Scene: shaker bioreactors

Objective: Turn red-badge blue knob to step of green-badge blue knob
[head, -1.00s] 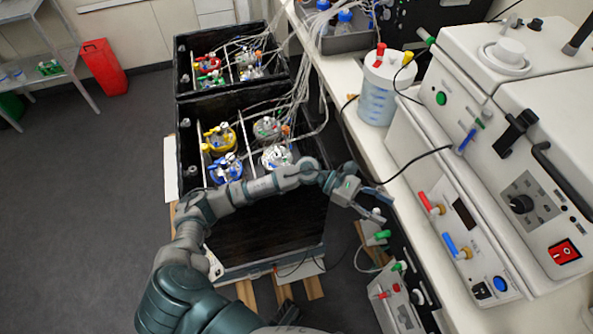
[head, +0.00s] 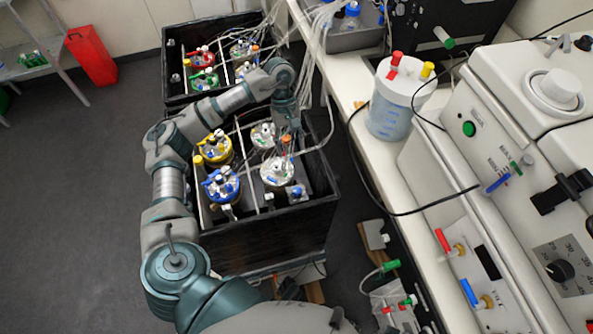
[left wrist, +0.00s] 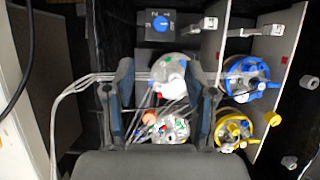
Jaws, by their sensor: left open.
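A blue knob (left wrist: 160,22) sits on a grey block with number marks, at the top of the left wrist view. A small blue part on a grey block (head: 296,191), near the right front corner of the near black box, looks like the same knob in the head view. I cannot make out a red or green badge on it, and I see no second such knob clearly. My left gripper (head: 288,122) points down over the near box, among tubes and vessels. In the left wrist view its fingers (left wrist: 166,68) are apart, with the knob beyond their tips. My right gripper is not in view.
The near black box (head: 265,235) holds several vessels with blue, yellow and grey tops. Another black box (head: 178,92) stands behind it. Thin tubes (head: 318,60) run from the boxes to the bench. A white bench (head: 345,85) with machines is at the right.

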